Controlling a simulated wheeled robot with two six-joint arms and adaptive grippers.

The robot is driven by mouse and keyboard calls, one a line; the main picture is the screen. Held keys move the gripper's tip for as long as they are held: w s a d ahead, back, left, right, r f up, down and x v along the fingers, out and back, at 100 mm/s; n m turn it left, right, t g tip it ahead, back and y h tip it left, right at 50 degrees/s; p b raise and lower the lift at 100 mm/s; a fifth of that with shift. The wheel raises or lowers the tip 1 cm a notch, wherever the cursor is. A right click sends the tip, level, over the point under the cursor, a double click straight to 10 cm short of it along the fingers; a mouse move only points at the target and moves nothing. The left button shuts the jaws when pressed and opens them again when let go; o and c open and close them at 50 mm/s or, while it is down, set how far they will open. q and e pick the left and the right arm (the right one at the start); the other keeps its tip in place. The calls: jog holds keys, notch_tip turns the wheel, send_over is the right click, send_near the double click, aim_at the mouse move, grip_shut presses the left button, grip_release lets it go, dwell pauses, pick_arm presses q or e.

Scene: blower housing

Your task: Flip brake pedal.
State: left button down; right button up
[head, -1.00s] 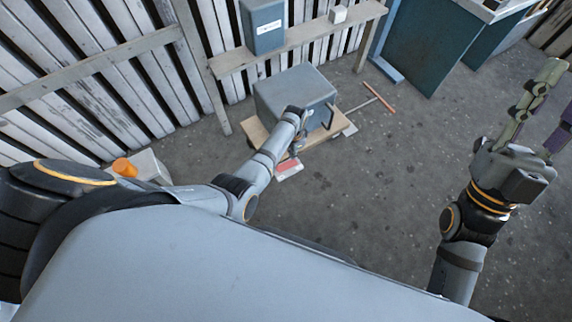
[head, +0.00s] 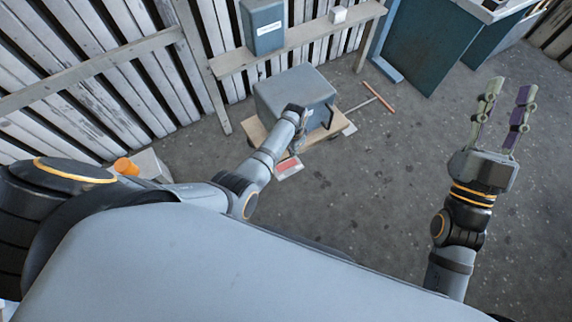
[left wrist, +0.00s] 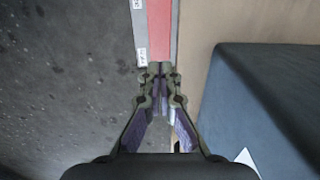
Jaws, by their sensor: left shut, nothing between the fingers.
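The brake pedal (head: 288,169), a red plate with a pale border, sits low at the near edge of the wooden base of the grey housing (head: 296,88). In the left wrist view the pedal (left wrist: 160,28) is a red strip between grey edges with white labels on its left. My left gripper (left wrist: 159,70) is shut and empty, its tips at the near end of the strip; I cannot tell whether they touch it. In the head view my left wrist partly covers the housing. My right gripper (head: 511,87) is open and empty, far to the right, over bare floor.
The wooden base (head: 252,133) carries the housing. A shelf (head: 295,50) holds a blue-grey box (head: 262,28) and a small white box (head: 337,14). The concrete floor to the right is clear.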

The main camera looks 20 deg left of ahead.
pick_arm(q)
jog(key=shift+r, duration=0.2)
jog(key=shift+r+p, duration=0.2)
jog(key=shift+p, duration=0.2)
jog(key=shift+r, duration=0.25)
pick_arm(e)
notch_tip(320, 180, down, 13)
jog(key=w+g+h, duration=0.1)
jog(key=w+g, duration=0.2)
jog(key=g, duration=0.3)
jog(key=shift+m, duration=0.4)
jog(key=shift+d+r, duration=0.1)
jog(key=shift+r, duration=0.05)
